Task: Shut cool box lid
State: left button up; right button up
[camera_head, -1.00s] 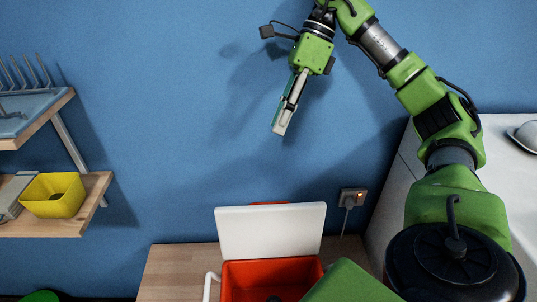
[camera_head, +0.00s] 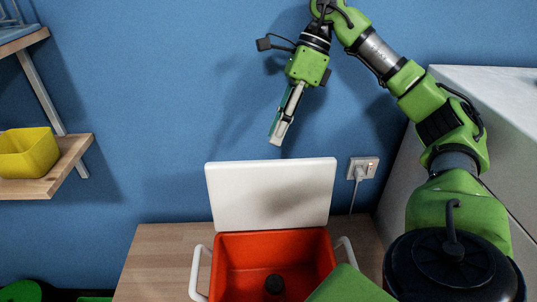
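The cool box (camera_head: 231,257) is a red box with white side handles, standing on a wooden surface at the bottom centre. Its white lid (camera_head: 271,195) stands upright at the back, open, close to the blue wall. My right gripper (camera_head: 276,135) hangs above the lid's top edge, fingers pointing down, apart from the lid in the picture. It is seen edge-on, so whether it is open or shut cannot be told. My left gripper is not in view.
A wooden shelf (camera_head: 68,165) with a yellow bin (camera_head: 27,153) is on the left wall. A socket with a plug (camera_head: 363,168) is right of the lid. A white cabinet (camera_head: 490,90) stands at right. The wooden surface (camera_head: 160,262) is clear left of the box.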

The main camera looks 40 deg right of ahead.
jog(key=x, duration=0.5)
jog(key=shift+a+f, duration=0.25)
jog(key=shift+f, duration=0.1)
grip_shut()
